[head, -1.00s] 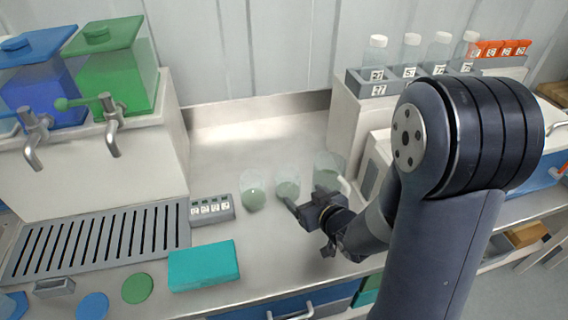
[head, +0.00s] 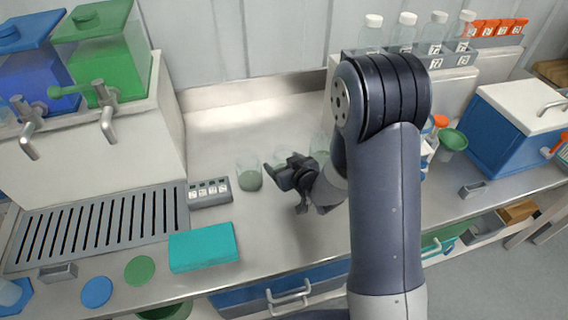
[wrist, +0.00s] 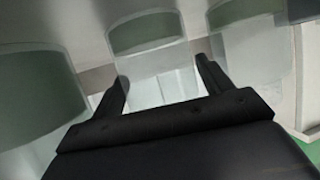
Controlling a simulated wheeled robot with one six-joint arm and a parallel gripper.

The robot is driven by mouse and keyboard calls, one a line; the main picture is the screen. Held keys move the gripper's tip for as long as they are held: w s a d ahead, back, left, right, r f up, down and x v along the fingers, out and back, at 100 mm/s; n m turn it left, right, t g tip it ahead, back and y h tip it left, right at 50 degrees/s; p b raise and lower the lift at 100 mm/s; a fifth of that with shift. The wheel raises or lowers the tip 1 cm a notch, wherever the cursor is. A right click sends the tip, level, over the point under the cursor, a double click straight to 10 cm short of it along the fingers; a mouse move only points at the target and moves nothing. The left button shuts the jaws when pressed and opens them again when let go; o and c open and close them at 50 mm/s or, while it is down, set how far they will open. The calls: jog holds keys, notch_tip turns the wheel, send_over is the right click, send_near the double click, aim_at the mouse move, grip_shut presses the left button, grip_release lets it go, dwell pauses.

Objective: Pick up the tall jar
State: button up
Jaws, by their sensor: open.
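Three clear jars with pale green contents stand in a row on the counter. The left jar (head: 249,175) shows fully in the head view. The middle jar (head: 283,156) and the right jar (head: 320,145) are partly hidden behind my gripper and arm. I cannot tell for sure which is the tall jar. My gripper (head: 283,187) is open and empty, close in front of the jars. In the wrist view the middle jar (wrist: 147,38) is ahead of the open fingers (wrist: 162,72), roughly between them; contact is not clear. The left jar (wrist: 35,85) and right jar (wrist: 248,40) flank it.
A small grey labelled rack (head: 210,193) and a teal box (head: 203,247) lie left of the gripper. A drain grille (head: 100,222) is farther left. A rack of capped bottles (head: 437,35) stands behind my arm. Counter behind the jars is clear.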

jog(key=shift+w+a+f, duration=0.2)
jog(key=shift+w, duration=0.2)
jog(key=shift+c, duration=0.4)
jog(key=c, duration=0.7)
jog(key=shift+r, duration=0.15)
jog(key=shift+r, duration=4.9)
